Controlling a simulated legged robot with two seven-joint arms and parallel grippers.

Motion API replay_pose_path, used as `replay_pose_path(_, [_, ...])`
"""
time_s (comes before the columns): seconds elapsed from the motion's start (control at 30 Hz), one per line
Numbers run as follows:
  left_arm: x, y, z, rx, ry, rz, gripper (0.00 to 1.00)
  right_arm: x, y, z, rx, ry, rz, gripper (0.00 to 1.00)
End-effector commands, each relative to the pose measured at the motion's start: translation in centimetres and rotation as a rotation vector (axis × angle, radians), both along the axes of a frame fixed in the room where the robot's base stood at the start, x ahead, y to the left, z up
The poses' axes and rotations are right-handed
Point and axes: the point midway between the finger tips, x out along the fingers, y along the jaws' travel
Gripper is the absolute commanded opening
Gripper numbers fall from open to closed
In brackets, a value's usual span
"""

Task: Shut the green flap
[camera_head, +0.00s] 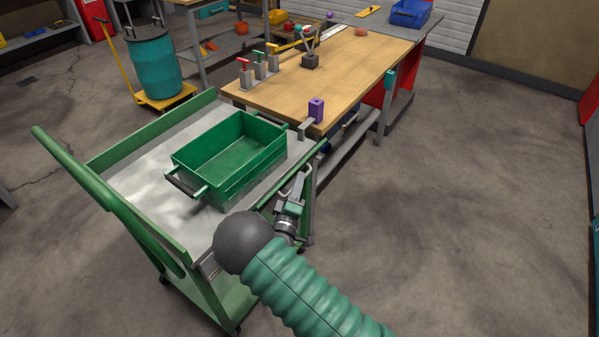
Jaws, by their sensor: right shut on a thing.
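The green flap (309,157) is on the right side of the green cart, along the edge facing me. Its top edge shows beyond my gripper, and my arm hides much of the rest. I cannot tell its exact angle. My right gripper (298,189) is at this edge, shut on the flap, with its fingertips partly hard to make out. The green cart (136,193) has a grey top and a raised green wall on its far side. My left gripper is not in view.
An open green box (232,150) with handles stands on the cart top. A wooden workbench (340,65) with a purple block (316,110) stands close behind the cart. A teal drum (154,67) is on a yellow trolley at the back left. The floor at the right is clear.

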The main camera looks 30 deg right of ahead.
Motion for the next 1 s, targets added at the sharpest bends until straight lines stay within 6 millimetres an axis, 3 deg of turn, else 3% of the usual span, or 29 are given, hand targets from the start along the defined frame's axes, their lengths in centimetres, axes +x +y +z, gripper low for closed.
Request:
replay_pose_path(0.03, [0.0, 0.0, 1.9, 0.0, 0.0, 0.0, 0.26, 0.2, 0.2, 1.2, -0.016, 0.04, 0.005, 0.0])
replay_pose_path(0.1, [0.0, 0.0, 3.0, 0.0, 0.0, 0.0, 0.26, 0.4, 0.3, 1.3, -0.04, 0.101, 0.006, 0.0])
replay_pose_path(0.4, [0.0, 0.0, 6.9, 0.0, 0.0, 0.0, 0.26, 1.2, 0.6, 1.8, -0.139, 0.34, 0.005, 0.0])
replay_pose_path(0.7, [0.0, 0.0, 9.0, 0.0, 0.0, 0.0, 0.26, 1.7, 0.9, 1.8, -0.202, 0.496, 0.004, 0.0])
replay_pose_path(1.0, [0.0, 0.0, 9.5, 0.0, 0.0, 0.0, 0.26, 1.9, 1.0, 1.6, -0.225, 0.552, 0.005, 0.0])
